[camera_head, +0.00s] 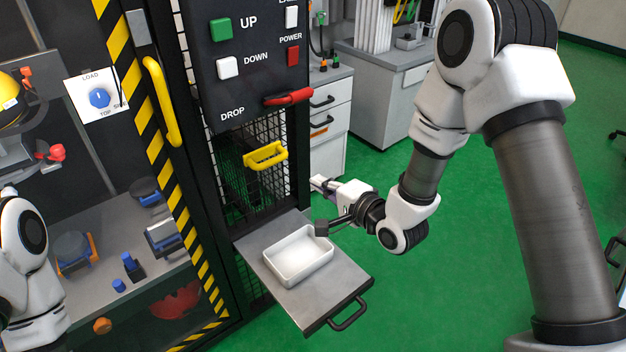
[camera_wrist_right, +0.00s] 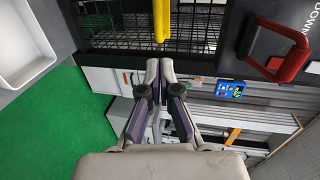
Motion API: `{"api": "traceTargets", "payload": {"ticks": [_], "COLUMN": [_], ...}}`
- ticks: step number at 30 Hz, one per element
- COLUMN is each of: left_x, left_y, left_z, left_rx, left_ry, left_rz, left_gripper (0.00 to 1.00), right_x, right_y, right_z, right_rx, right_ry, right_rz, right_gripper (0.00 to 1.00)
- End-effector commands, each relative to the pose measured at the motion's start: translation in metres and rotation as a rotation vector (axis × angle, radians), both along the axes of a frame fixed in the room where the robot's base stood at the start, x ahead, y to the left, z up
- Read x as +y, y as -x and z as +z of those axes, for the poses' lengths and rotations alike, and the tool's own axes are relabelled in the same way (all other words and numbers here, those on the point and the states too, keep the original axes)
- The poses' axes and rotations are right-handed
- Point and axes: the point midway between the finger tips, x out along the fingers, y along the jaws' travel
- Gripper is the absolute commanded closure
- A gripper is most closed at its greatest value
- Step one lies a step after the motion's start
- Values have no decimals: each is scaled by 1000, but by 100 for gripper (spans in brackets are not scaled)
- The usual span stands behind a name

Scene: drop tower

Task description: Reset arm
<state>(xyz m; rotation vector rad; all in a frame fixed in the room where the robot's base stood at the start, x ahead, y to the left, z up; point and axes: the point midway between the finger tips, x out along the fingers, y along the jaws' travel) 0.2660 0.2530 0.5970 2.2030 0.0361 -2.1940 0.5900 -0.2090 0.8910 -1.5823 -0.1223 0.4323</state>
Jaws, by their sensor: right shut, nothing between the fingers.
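My right gripper (camera_head: 317,182) is beside the tower's control panel, above and behind the pull-out shelf. In the right wrist view its two fingers (camera_wrist_right: 160,68) are together, with nothing between them. The yellow handle (camera_head: 265,155) on the mesh door is in front of the fingers; its bar also shows in the wrist view (camera_wrist_right: 159,20), apart from the tips as far as I can tell. The red drop lever (camera_head: 288,97) is above the gripper and also shows in the wrist view (camera_wrist_right: 283,60). Part of my left arm shows at the left edge, its gripper out of sight.
A white tray (camera_head: 275,277) sits on the grey shelf (camera_head: 318,307), which juts out from the tower. The panel has green (camera_head: 221,29), white (camera_head: 228,67) and red (camera_head: 293,56) buttons. A drawer cabinet (camera_head: 330,125) stands behind. Green floor (camera_head: 440,300) at right is clear.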

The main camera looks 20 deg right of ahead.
Motion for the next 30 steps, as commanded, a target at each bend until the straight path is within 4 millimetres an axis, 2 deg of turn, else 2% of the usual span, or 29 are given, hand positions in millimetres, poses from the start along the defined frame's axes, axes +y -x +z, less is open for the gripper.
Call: {"api": "traceTargets", "payload": {"ticks": [11,14,16,17,20,21,23,24,27,30], "left_x": [0,0,0,0,0,0,0,0,0,0], "left_y": [0,0,0,0,0,0,0,0,0,0], "left_z": [0,8,19,24,40,45,51,55,60,56], "left_rx": [-1,0,0,0,-1,-1,-1,-1,-1,0], "left_ry": [0,0,0,0,0,0,0,0,0,0], "left_rz": [0,0,0,0,0,0,0,0,0,0], "left_gripper": [60,60,60,60,60,60,60,60,60,60], "right_x": [0,2,6,7,5,1,-6,-11,-28,-40], "right_y": [0,6,22,32,85,111,155,187,266,306], "right_z": [-1,-17,-45,-61,-125,-151,-184,-203,-231,-237], "right_rx": [2,47,125,173,385,472,595,677,850,905], "right_ry": [1,3,11,15,101,189,352,471,784,997], "right_rz": [0,4,14,14,6,23,83,148,406,678], "right_gripper": [100,100,100,100,100,100,100,100,100,100]}}
